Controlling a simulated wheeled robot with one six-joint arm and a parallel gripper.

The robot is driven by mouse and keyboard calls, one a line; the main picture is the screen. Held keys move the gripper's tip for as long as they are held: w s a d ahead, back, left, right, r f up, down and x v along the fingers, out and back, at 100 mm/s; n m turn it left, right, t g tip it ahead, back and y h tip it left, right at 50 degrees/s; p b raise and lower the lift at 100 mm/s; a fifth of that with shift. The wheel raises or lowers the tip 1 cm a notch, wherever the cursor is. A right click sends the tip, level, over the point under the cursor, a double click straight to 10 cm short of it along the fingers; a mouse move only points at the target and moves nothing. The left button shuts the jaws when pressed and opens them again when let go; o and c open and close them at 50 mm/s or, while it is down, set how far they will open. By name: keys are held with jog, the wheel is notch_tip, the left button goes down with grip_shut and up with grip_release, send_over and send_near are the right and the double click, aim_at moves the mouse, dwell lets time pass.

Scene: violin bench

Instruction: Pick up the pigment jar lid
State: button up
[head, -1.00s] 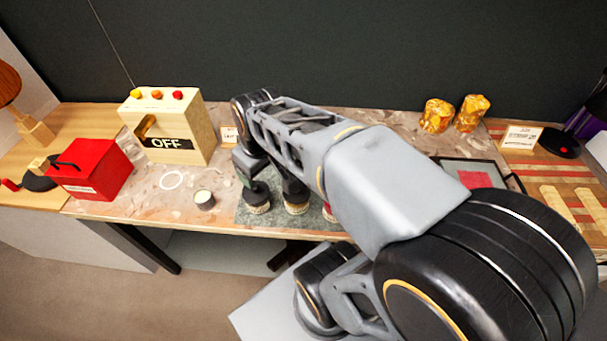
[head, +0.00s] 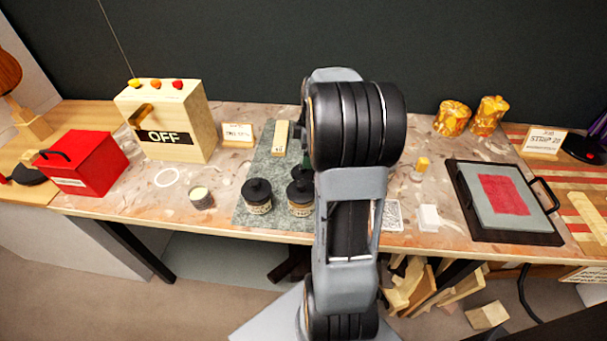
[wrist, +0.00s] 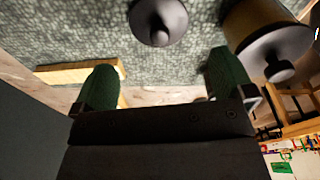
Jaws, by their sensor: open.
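In the wrist view, one black lid (wrist: 158,22) is at the top middle, beyond the gap between my fingers. Another black lid (wrist: 270,48) sits on a jar at the upper right, past the right finger. My gripper (wrist: 164,78) is open, its green fingers apart with nothing between them. In the head view my arm hides most of it.
A pale wooden block (head: 281,137) lies at the back of the mat. A small open pot (head: 202,198) and white ring (head: 171,177) are left, near the OFF box (head: 166,122) and red box (head: 84,163). A framed tray (head: 465,215) is right.

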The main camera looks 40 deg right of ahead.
jog(key=shift+w+a+f+b, duration=0.1)
jog(key=shift+a+f+b, duration=0.05)
jog(key=shift+f, duration=1.2)
jog(key=shift+w+a+f+b, duration=0.1)
jog(key=shift+w+a+f, duration=0.05)
jog(key=shift+f, duration=1.15)
jog(key=shift+w+a+f+b, duration=0.1)
jog(key=shift+a+f+b, duration=0.05)
jog(key=shift+f, duration=1.2)
jog(key=c, duration=0.7)
jog(key=shift+r, duration=0.1)
